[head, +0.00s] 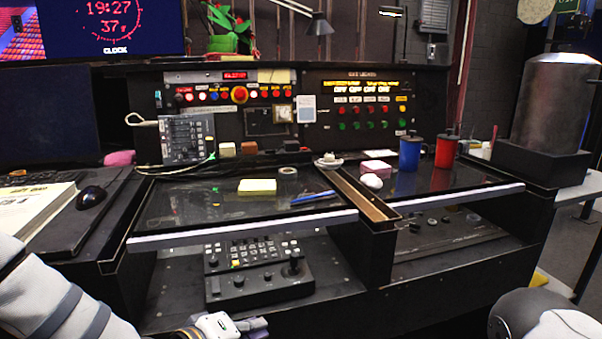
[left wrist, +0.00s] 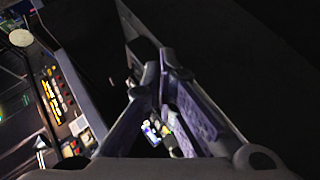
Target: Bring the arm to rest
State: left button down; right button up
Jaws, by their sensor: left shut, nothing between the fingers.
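My left gripper (head: 258,325) is at the bottom edge of the head view, below the desk's front edge and in front of the keypad with a joystick. Only part of it shows there. In the left wrist view its two purple-grey fingers come together at the tips (left wrist: 163,62), with nothing between them. My left arm (head: 65,300) comes in from the lower left. A grey and white part of my right arm (head: 540,315) shows at the lower right. My right gripper is out of view.
The black glass desk top (head: 200,210) holds a yellow sponge-like block (head: 257,186), a white egg-shaped item (head: 372,181), a blue mug (head: 410,153) and a red mug (head: 446,151). A button panel (head: 230,95) stands behind. The joystick keypad (head: 258,268) sits on the lower shelf.

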pick_arm(q)
jog(key=s+f+m+g+y, duration=0.2)
jog(key=s+f+g, duration=0.2)
jog(key=s+f, duration=0.7)
jog(key=s+a+f+m+g+y, duration=0.1)
jog(key=s+a, duration=0.3)
jog(key=s, duration=0.7)
jog(key=s+a+f+m+g+y+p, duration=0.1)
jog(key=s+a+g, duration=0.3)
jog(key=s, duration=0.7)
jog(key=s+a+f+m+g+y, duration=0.2)
jog(key=s+a, duration=0.3)
jog(key=s, duration=0.6)
jog(key=shift+s+a+f+g+y+p, duration=0.25)
jog(key=shift+a+g+y+p, duration=0.2)
jog(key=shift+g, duration=0.25)
pick_arm(e)
jog(key=shift+w+r+t, duration=0.5)
jog(key=shift+w+r, duration=0.65)
pick_arm(q)
jog(key=shift+w+d, duration=0.1)
dwell(1.0)
